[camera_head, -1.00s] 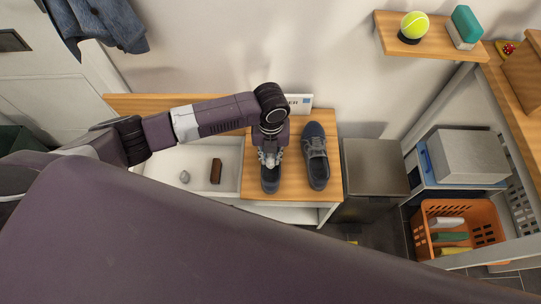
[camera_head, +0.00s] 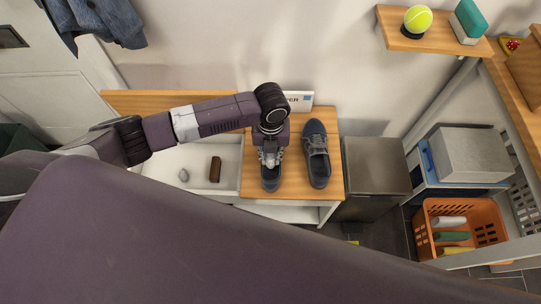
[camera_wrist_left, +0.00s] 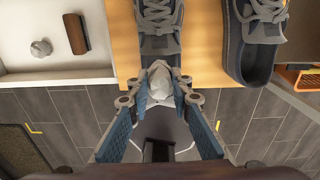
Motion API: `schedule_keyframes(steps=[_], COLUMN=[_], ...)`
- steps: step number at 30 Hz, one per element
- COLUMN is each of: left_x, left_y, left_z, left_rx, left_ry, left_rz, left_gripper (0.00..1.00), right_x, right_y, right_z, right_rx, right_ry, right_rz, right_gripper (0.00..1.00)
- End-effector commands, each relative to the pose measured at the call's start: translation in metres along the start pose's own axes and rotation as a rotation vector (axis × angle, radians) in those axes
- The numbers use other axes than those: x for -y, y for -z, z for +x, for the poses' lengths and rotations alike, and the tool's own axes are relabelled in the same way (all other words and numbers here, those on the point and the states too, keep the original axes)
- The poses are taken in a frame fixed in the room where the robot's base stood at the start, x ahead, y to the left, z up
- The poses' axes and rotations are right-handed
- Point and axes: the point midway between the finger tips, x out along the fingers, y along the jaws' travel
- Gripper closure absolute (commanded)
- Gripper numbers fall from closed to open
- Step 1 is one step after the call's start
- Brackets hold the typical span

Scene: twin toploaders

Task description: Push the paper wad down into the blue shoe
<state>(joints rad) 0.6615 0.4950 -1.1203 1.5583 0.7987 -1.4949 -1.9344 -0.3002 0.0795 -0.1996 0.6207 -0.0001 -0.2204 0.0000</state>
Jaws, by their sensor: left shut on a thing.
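Two blue-grey laced shoes stand side by side on a wooden bench top (camera_head: 292,187). My left gripper (camera_head: 269,160) points down over the left shoe (camera_head: 270,183) and hides part of it. In the left wrist view its fingers are shut on a pale grey paper wad (camera_wrist_left: 160,80). The wad is at the near end of that shoe (camera_wrist_left: 158,44), around its opening; how deep it sits is hidden. The right shoe (camera_head: 316,153) stands apart from the gripper, and also shows in the left wrist view (camera_wrist_left: 249,50). My right gripper is not in view.
A white tray (camera_head: 231,151) left of the shoes holds another grey wad (camera_head: 184,174) and a dark brown block (camera_head: 215,169). A small sign (camera_head: 300,100) stands behind. A metal bin (camera_head: 375,165) and orange basket (camera_head: 463,215) are to the right.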

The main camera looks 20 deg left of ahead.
Motion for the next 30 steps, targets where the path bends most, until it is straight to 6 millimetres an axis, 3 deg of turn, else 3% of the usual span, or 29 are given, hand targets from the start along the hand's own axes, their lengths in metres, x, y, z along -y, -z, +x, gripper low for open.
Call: schedule_keyframes(steps=[15,23,24,30], left_x=[0.0,0.0,0.0,0.0], left_y=[0.0,0.0,0.0,0.0], left_z=[0.022,0.024,0.024,0.024], left_rx=[0.0,0.0,0.0,0.0], left_ry=[0.0,0.0,0.0,0.0], left_rz=[0.001,0.001,0.001,0.001], left_gripper=[0.9,0.9,0.78,0.6], right_x=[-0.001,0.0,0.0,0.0], right_y=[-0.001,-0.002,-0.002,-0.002], right_z=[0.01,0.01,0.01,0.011], right_rx=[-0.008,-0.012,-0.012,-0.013], right_ry=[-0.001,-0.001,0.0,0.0], right_rz=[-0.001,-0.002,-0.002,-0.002], right_gripper=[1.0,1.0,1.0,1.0])
